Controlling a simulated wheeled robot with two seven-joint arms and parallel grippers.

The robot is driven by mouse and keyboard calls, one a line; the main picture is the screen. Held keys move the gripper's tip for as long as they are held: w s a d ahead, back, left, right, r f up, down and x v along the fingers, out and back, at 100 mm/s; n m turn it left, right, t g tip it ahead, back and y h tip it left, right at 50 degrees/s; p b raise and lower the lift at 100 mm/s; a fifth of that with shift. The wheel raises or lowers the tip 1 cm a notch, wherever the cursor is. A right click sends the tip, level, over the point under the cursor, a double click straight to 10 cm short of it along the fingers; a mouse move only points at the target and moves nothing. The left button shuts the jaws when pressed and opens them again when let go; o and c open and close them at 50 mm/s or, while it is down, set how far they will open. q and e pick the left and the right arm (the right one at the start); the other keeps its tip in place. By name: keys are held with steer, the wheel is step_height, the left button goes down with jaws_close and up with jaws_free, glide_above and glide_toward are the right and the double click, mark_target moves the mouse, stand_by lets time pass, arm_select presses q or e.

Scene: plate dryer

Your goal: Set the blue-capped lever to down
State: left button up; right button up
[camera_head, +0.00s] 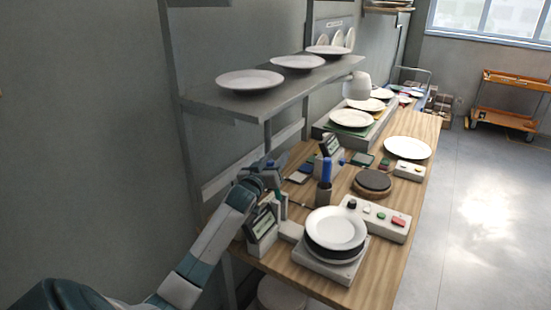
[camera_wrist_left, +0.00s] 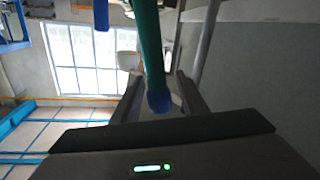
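The blue-capped lever shows in the left wrist view as a green rod (camera_wrist_left: 151,50) ending in a round blue cap (camera_wrist_left: 159,101). In the head view a green upright part (camera_head: 284,207), likely the same lever, stands under my left gripper (camera_head: 266,172), beside a small grey device with a dark screen (camera_head: 262,223). In the left wrist view the fingers of my left gripper (camera_wrist_left: 161,92) are apart, with the blue cap between them; I cannot tell whether they touch it. In the head view the gripper hides the lever's top. My right gripper is out of view.
A blue-handled item in a brown cup (camera_head: 325,190) stands nearby. Plates (camera_head: 336,228) sit on a grey base in front of a button box (camera_head: 376,218). A black round pad (camera_head: 374,181) lies behind. A metal shelf (camera_head: 262,103) with plates hangs above the gripper.

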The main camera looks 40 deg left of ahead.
arm_select(q)
jaws_close()
steer(key=shift+d, duration=0.15)
steer(key=d+m+t+b, duration=0.1)
steer(key=d+m, duration=0.6)
steer(key=d, duration=0.1)
steer(key=shift+w+d, duration=0.15)
steer(key=shift+w, duration=0.3)
steer(key=shift+f, duration=0.1)
